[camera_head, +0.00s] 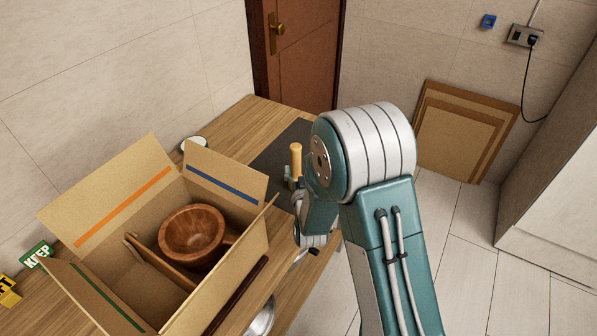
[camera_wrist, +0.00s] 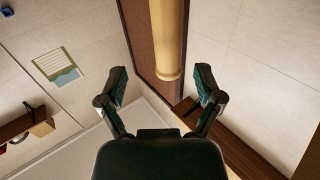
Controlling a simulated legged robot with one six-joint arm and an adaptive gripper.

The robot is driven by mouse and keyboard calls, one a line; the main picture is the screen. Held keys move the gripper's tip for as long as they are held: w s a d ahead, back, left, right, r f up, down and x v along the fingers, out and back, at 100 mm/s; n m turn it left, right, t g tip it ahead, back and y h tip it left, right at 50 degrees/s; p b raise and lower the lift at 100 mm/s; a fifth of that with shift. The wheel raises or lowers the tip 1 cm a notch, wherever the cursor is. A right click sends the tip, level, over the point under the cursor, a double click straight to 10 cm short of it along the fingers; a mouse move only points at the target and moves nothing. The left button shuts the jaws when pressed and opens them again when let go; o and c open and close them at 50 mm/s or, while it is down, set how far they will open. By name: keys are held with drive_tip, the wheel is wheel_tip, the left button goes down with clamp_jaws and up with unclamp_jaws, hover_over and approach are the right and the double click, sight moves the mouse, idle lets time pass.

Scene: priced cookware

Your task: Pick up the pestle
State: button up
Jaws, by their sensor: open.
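The pestle seems to be the pale yellow wooden rod (camera_head: 295,154), upright beside my arm in the head view, its lower part hidden. It also shows in the wrist view (camera_wrist: 166,35), entering from the top edge with its rounded end between the fingertips. My gripper (camera_wrist: 160,76) is open, with one finger on each side of the rod and visible gaps to both. In the head view my gripper (camera_head: 290,180) is partly hidden by my own arm.
An open cardboard box (camera_head: 120,195) holding a brown wooden bowl (camera_head: 192,236) and a board stands on the wooden counter (camera_head: 245,117). A dark mat (camera_head: 270,165) lies behind it. A round metal thing (camera_head: 260,318) shows at the front edge.

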sight(296, 160)
drive_tip(key=shift+w+a, duration=0.3)
drive_tip(key=shift+w, duration=0.05)
drive_tip(key=w, duration=0.2)
drive_tip(key=w+a, duration=0.1)
drive_tip(key=w, duration=0.1)
drive_tip(key=shift+w+r, duration=0.1)
drive_tip(key=shift+w, duration=0.15)
drive_tip(key=shift+w+d, duration=0.2)
drive_tip(key=shift+d, duration=0.1)
drive_tip(key=shift+a, duration=0.25)
clamp_jaws()
